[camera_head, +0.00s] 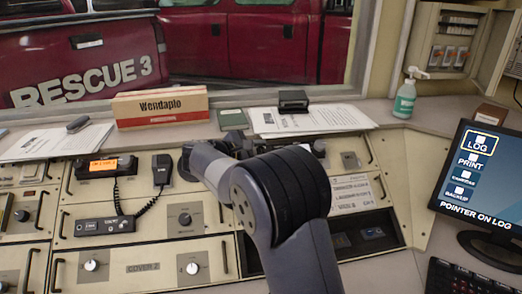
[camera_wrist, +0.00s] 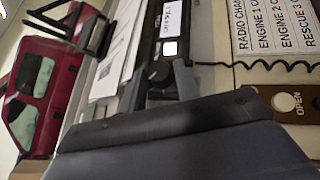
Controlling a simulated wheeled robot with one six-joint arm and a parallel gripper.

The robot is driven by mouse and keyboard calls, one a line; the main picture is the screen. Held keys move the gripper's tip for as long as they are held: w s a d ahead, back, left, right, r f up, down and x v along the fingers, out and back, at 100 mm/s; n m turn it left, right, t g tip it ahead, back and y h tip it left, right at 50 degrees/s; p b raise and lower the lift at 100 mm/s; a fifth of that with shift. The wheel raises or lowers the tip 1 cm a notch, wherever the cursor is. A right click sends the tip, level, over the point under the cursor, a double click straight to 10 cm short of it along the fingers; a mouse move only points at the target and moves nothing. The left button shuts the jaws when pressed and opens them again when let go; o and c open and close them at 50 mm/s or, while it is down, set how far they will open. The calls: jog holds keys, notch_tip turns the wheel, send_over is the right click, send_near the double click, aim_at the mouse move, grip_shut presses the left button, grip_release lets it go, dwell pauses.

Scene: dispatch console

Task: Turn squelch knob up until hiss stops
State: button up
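In the wrist view, a small dark round knob (camera_wrist: 158,73) sits on a black radio unit (camera_wrist: 168,22) with a small lit display. My gripper (camera_wrist: 160,84) has one dark finger on each side of the knob, with gaps showing, so it looks open. I cannot tell whether either finger touches the knob. No squelch label is readable. In the head view, my arm covers the middle of the console and hides the fingertips and this knob.
A radio (camera_head: 105,166) with an orange display and a corded handset (camera_head: 162,169) stand at left. Papers (camera_head: 312,118) and a Wendaplo box (camera_head: 160,106) lie on the ledge. A monitor (camera_head: 478,185) is at right. In the wrist view, a coiled cord (camera_wrist: 270,64) runs beside a channel list (camera_wrist: 275,28).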

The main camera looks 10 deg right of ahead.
jog(key=shift+o, duration=0.2)
jog(key=v, duration=1)
jog(key=shift+s+a+p, duration=0.15)
jog(key=shift+a+p, duration=0.15)
jog(key=shift+a, duration=0.05)
jog(key=shift+r, duration=0.1)
jog(key=x, duration=1)
jog(key=shift+d+b, duration=0.35)
jog(key=shift+w+d+f+b, duration=0.1)
jog(key=shift+w+f+b, duration=0.1)
jog(key=shift+f+b, duration=0.1)
jog(key=shift+s+r+n, duration=0.1)
jog(key=shift+r+n, duration=0.05)
jog(key=shift+n, duration=0.15)
jog(key=shift+t, duration=0.3)
jog(key=shift+r+p, duration=0.2)
jog(key=shift+p, duration=0.15)
